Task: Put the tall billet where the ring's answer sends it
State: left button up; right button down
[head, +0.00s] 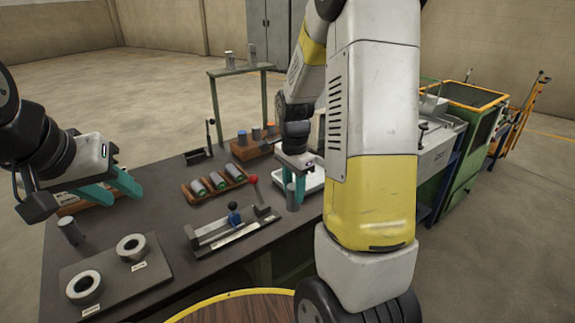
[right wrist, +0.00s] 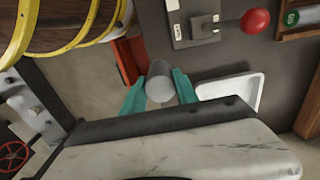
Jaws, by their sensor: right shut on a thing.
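My right gripper (head: 292,188) is shut on a grey cylindrical billet (right wrist: 160,84), held between its teal fingers above the table's right edge. The fingers hide part of it, and I cannot tell its full length. My left gripper (head: 115,188) is open and empty over the table's left side. A grey billet (head: 70,231) stands upright on the table below it. Two steel rings, one nearer (head: 84,287) and one farther (head: 131,247), lie on a dark plate (head: 105,300) with small labels. The labels are too small to read.
A wooden tray (head: 190,196) holds several green-ended cylinders. A white tray (head: 313,179) sits beside my right gripper. A green stand (head: 216,72) rises behind; a green-framed machine (head: 470,140) stands right.

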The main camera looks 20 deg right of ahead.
jog(key=shift+w+d+f, duration=0.8)
jog(key=shift+w+d, duration=0.45)
jog(key=shift+w, duration=1.25)
jog(key=shift+w+d+f, duration=0.8)
jog(key=shift+w+d, duration=0.4)
jog(key=shift+w, duration=1.25)
jog(key=shift+w+d+f, duration=0.8)
jog(key=shift+w+d, duration=0.45)
jog(key=shift+w, duration=1.25)
jog(key=shift+f, duration=0.15)
jog(key=c, duration=0.9)
grip_release()
